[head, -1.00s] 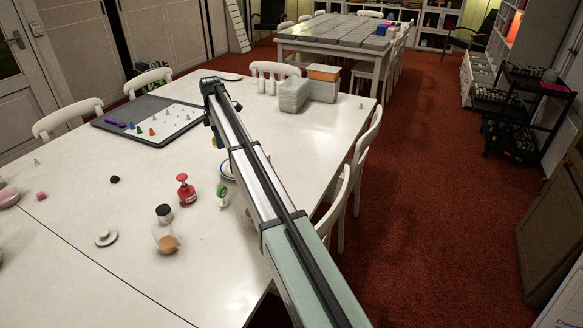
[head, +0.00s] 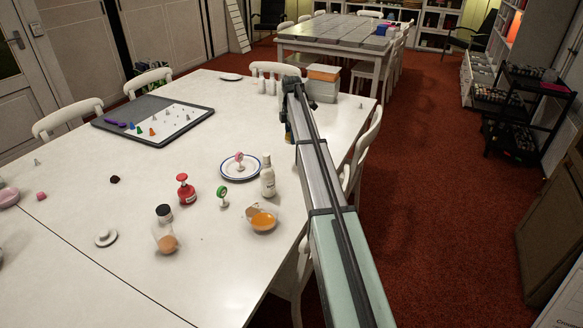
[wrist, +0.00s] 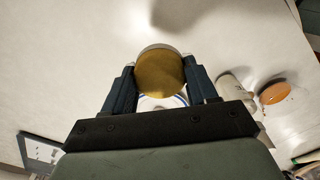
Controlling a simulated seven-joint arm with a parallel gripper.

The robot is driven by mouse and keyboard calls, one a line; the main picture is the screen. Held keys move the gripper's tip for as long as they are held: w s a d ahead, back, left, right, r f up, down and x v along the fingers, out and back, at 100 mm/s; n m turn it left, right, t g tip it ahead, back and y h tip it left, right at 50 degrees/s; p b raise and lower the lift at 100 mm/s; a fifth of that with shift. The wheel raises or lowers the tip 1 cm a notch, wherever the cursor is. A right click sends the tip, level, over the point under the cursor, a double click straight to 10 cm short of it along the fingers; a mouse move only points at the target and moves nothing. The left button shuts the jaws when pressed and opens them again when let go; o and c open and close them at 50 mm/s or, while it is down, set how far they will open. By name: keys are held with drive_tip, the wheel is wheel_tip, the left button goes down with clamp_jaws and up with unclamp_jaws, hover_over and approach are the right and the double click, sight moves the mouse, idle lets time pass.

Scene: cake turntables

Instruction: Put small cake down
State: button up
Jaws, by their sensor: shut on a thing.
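The small cake (wrist: 160,72) is in the wrist view as a round, gold-brown disc with a pale rim at its far edge. My gripper (wrist: 159,78) is shut on it, with one dark finger on each side. The cake is held up in front of the pale table. In the head view my arm reaches over the right side of the white table (head: 150,102). The cake cannot be made out there.
A blue-rimmed plate (head: 229,174), white bottle (head: 267,180), orange bowl (head: 263,222), green-topped item (head: 223,196) and red dispenser (head: 185,190) stand near the table's right side. A glass jar (head: 166,238) is nearer. A grey board (head: 133,136) lies at the back left.

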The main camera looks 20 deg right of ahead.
sight(291, 166)
drive_tip(key=shift+f, duration=6.3)
drive_tip(key=shift+f, duration=0.1)
drive_tip(key=o, duration=1)
wheel_tip(291, 166, up, 12)
drive_tip(key=shift+r, duration=0.15)
